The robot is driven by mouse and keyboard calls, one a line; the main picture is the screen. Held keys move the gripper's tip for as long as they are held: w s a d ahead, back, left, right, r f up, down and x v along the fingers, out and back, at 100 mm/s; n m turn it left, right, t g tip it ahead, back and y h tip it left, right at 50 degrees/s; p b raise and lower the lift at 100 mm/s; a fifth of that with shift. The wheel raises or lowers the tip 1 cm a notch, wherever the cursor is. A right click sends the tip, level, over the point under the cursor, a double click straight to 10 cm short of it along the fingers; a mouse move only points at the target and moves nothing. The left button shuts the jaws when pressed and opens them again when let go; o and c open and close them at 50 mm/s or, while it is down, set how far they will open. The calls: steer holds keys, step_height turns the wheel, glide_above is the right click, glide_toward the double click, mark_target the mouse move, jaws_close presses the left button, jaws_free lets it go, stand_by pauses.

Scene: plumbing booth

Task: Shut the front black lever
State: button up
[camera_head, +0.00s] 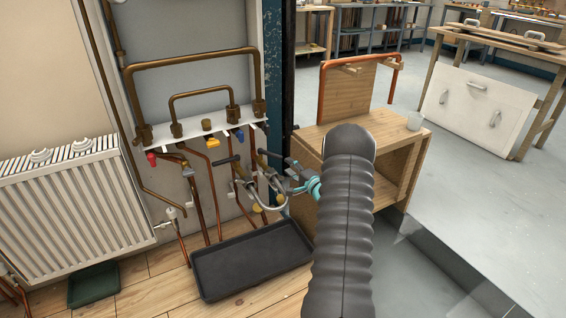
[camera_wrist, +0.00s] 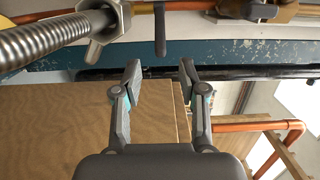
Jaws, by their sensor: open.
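A black lever (camera_wrist: 160,30) shows at the top of the wrist view, ahead of my gripper and in line with the gap between its fingertips. My gripper (camera_wrist: 160,72) is open, with nothing between the fingers, and the lever's end appears just beyond them. In the head view my gripper (camera_head: 290,177) is to the right of the valve group, partly hidden by my dark arm. Two black levers show there: one (camera_head: 270,153) close to my gripper and one (camera_head: 229,160) farther left. I cannot tell whether a finger touches the nearer lever.
A braided hose (camera_wrist: 40,42) with a metal nut crosses the wrist view's upper left. Red (camera_head: 152,158), yellow (camera_head: 212,142) and blue (camera_head: 238,134) handles sit along the manifold. A black tray (camera_head: 250,262) lies below. A wooden cabinet (camera_head: 385,150) stands right; a radiator (camera_head: 75,215) is left.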

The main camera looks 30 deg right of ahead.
steer(key=shift+s+d, duration=0.1)
steer(key=shift+s, duration=1.45)
